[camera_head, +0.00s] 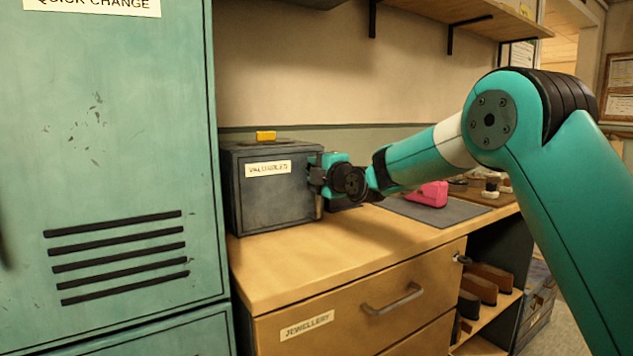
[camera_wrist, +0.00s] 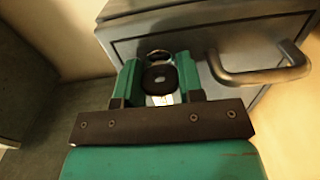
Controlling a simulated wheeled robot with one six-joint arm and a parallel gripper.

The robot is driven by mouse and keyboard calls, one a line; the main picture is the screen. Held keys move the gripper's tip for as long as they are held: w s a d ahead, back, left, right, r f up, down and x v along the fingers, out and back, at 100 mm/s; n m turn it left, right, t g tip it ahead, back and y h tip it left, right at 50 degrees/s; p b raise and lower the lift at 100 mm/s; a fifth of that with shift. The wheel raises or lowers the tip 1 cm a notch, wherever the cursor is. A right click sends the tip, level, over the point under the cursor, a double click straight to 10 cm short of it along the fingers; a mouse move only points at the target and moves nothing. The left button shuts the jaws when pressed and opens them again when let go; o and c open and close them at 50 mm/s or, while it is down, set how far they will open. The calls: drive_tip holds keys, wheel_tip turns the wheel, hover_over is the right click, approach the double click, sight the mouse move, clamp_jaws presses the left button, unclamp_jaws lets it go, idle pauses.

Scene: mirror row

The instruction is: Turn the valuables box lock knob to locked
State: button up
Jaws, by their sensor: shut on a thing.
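The valuables box (camera_head: 285,201) is a dark grey metal box with a pale "VALUABLES" label, standing on the wooden counter. My gripper (camera_head: 318,175) is at the right side of the box's front and hides the lock knob in the head view. In the wrist view, the dark round lock knob (camera_wrist: 160,79) sits between the two green fingers of my gripper (camera_wrist: 158,72), which is shut on it. A dark bar handle (camera_wrist: 265,74) shows to the right of the fingers. I cannot tell the knob's setting.
A yellow block (camera_head: 265,135) lies on top of the box. A green locker (camera_head: 110,150) stands close on the left. A pink object (camera_head: 428,194) rests on a grey mat (camera_head: 440,213) to the right, below my arm. The counter's front (camera_head: 310,262) is clear.

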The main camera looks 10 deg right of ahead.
idle(0.5)
drive_tip(key=o, duration=0.9)
drive_tip(key=shift+o, duration=0.2)
drive_tip(key=b+v, duration=0.3)
drive_tip(key=v, duration=1.4)
drive_tip(key=shift+s, duration=0.15)
